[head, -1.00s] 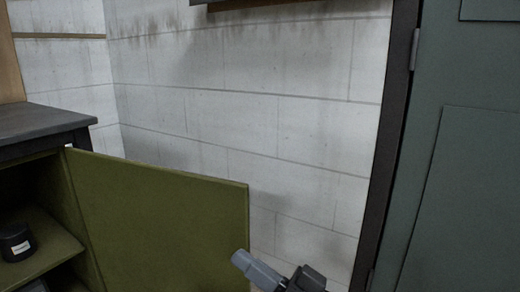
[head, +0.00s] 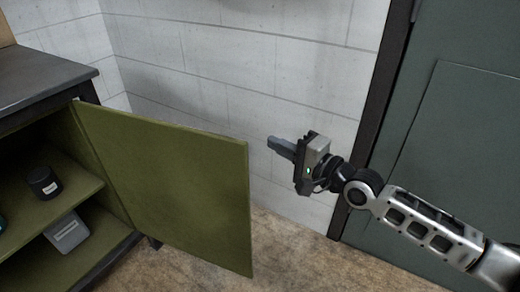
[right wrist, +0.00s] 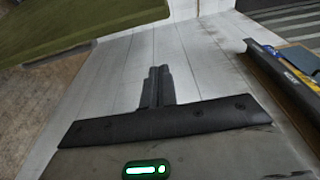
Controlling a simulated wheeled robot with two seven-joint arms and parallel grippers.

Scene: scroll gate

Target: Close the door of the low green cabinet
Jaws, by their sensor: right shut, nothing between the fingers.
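The low green cabinet (head: 98,192) stands at the left with a dark top and open shelves. Its green door (head: 185,190) stands wide open, swung out to the right of the cabinet. My right gripper (head: 272,143) is shut and empty, just right of the door's free edge, with a small gap between them in the picture. In the right wrist view the shut fingers (right wrist: 157,86) point at the white wall, and the green door (right wrist: 80,28) shows at the upper left. My left gripper is not in view.
On the shelves are a black jar (head: 44,183) and a grey container (head: 67,232). A white block wall (head: 235,70) is behind the door. A grey-green door (head: 455,130) with a dark frame is at the right. Brown floor (head: 300,262) is clear in front.

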